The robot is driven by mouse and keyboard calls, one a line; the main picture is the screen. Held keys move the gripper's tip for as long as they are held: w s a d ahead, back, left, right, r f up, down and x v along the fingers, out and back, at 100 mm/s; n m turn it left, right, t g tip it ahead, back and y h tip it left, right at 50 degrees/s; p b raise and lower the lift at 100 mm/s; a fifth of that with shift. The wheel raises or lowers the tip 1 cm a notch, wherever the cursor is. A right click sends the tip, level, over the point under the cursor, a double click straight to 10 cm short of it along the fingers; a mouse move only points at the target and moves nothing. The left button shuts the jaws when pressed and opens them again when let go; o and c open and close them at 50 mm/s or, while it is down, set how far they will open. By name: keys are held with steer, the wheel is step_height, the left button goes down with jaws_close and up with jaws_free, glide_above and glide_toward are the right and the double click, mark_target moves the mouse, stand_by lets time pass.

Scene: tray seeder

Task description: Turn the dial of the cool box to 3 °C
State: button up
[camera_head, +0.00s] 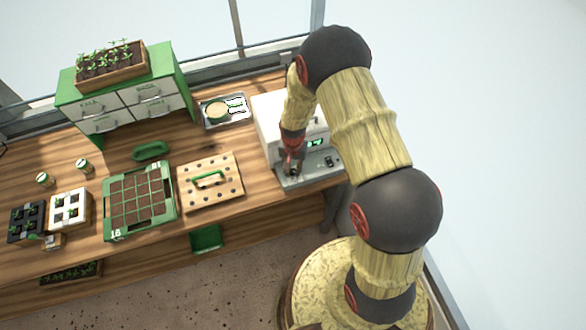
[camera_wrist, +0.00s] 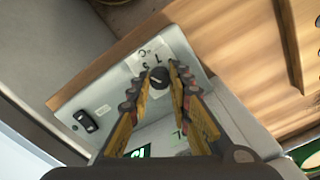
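The cool box (camera_head: 268,112) is a pale box at the right end of the bench, with a grey control panel (camera_head: 316,171) along its front. My gripper (camera_head: 291,166) is at the left part of this panel. In the wrist view the black round dial (camera_wrist: 158,78) with a white pointer line sits between the two fingertips of my gripper (camera_wrist: 159,72). The fingers look closed against its sides. A white label with printed marks (camera_wrist: 150,57) lies beside the dial, partly covered by the fingers. The green-lit display (camera_head: 316,142) is too small to read.
A black switch (camera_wrist: 85,121) is on the same panel. Left of the cool box are a wooden board with a green handle (camera_head: 226,198), a green seed tray (camera_head: 110,231) and a metal tray (camera_head: 241,120). A drawer cabinet (camera_head: 187,82) stands behind.

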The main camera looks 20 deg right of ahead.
jaws_close()
steer(key=shift+n, duration=0.3)
steer(key=n+b, duration=0.2)
steer(key=n, duration=0.2)
steer(key=shift+n+b, duration=1.05)
steer(key=shift+n, duration=1.55)
steer(key=o, duration=0.6)
jaws_free()
steer(key=shift+c, duration=0.2)
steer(key=shift+r, duration=0.15)
